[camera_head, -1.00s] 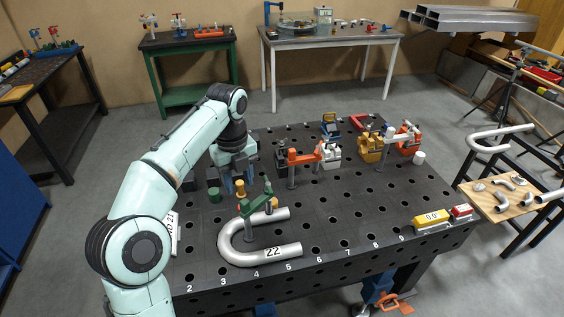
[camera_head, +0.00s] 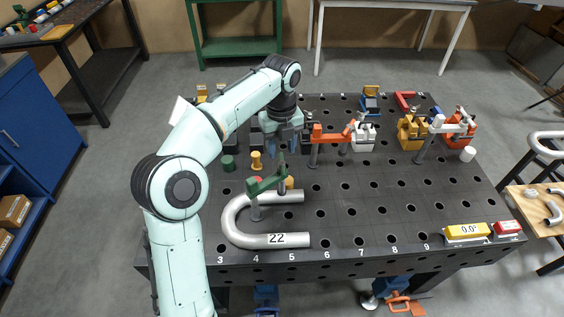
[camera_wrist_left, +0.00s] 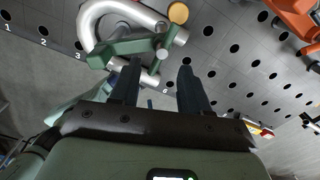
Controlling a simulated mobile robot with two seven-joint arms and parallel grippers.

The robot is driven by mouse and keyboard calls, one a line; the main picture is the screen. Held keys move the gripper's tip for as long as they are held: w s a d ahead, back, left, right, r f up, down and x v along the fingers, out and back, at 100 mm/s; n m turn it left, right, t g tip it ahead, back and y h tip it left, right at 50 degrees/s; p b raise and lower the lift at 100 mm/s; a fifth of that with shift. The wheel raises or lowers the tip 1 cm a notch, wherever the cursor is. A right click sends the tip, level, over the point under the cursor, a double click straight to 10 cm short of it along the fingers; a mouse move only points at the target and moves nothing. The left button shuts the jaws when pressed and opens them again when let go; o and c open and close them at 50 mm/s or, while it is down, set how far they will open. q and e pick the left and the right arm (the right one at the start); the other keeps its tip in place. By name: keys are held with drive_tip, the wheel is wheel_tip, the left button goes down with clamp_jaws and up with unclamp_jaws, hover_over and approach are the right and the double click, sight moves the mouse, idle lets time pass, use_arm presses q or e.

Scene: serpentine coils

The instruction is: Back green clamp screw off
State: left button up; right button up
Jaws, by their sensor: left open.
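The green clamp (camera_head: 266,184) stands on the black perforated table, across the U-shaped steel tube marked 22 (camera_head: 235,222). Its upright screw (camera_head: 282,174) is at the arm's back right end, by the tube's back leg. My left gripper (camera_head: 284,148) hangs pointing down just behind and above that screw. In the left wrist view the gripper (camera_wrist_left: 159,64) is open, with two dark fingers apart and nothing between them. The green clamp (camera_wrist_left: 125,47) and the round grey screw end (camera_wrist_left: 162,54) show just beyond the fingertips, apart from them. My right gripper is not in view.
A yellow post (camera_head: 256,161) and a dark green cylinder (camera_head: 228,163) stand left of the gripper. An orange clamp (camera_head: 331,134) stands close on its right. The table's front middle (camera_head: 370,205) is clear.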

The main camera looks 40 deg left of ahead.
sight(282, 163)
use_arm(q)
wheel_tip(282, 163, down, 5)
drive_tip(key=shift+w+f+b, duration=0.1)
drive_tip(key=shift+w+b, duration=0.05)
drive_tip(key=shift+b, duration=0.3)
